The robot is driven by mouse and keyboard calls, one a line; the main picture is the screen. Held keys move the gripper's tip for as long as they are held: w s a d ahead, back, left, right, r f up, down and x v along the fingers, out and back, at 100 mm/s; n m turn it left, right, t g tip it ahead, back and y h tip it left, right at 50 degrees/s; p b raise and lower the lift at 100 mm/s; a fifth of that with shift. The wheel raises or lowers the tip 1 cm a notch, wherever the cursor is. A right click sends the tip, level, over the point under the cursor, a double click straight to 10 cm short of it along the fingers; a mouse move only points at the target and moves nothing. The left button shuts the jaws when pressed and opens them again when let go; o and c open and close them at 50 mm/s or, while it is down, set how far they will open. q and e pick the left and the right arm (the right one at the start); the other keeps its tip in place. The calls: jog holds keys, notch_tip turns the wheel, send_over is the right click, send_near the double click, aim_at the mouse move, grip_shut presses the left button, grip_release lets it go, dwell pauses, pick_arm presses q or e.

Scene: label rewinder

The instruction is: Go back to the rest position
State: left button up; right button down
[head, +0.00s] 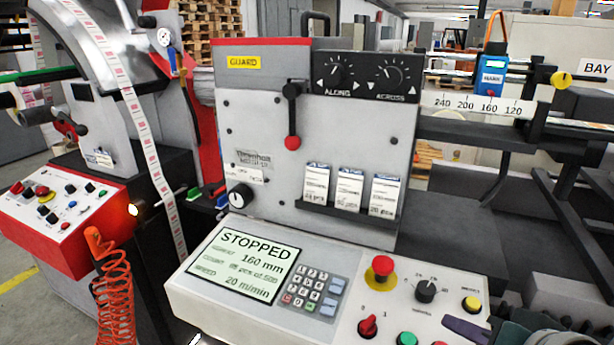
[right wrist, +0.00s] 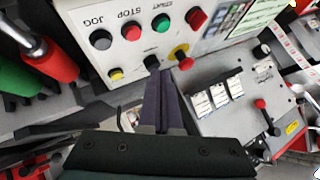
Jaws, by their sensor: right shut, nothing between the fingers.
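My right gripper (head: 452,324) shows at the bottom right of the head view, in front of the lower right part of the control panel (head: 335,318). In the right wrist view its dark fingers (right wrist: 161,82) are together with nothing between them, pointing toward the panel's black knob (right wrist: 152,62) and mushroom stop button (right wrist: 181,57). I cannot tell the exact gap to the panel. The panel's screen (head: 243,262) reads STOPPED, 160 mm and 20 m/min. My left gripper does not show in the head view.
The grey guard plate (head: 262,130) with a lever (head: 292,120) and label cards (head: 350,188) rises behind the panel. A red button box (head: 50,215) with an orange coiled hose (head: 115,285) stands at left. A scale rail (head: 480,106) with a blue device (head: 492,70) runs right.

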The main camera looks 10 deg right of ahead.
jog(key=s+a+r+n+g, duration=0.3)
jog(key=s+n, duration=0.2)
jog(key=s, duration=0.5)
jog(key=s+a+r+n+g, duration=0.3)
jog(key=s+n+g, duration=0.1)
jog(key=s, duration=0.5)
notch_tip(320, 180, up, 34)
jog(key=p, duration=3.4)
jog(key=shift+d, duration=0.2)
jog(key=shift+f, duration=0.1)
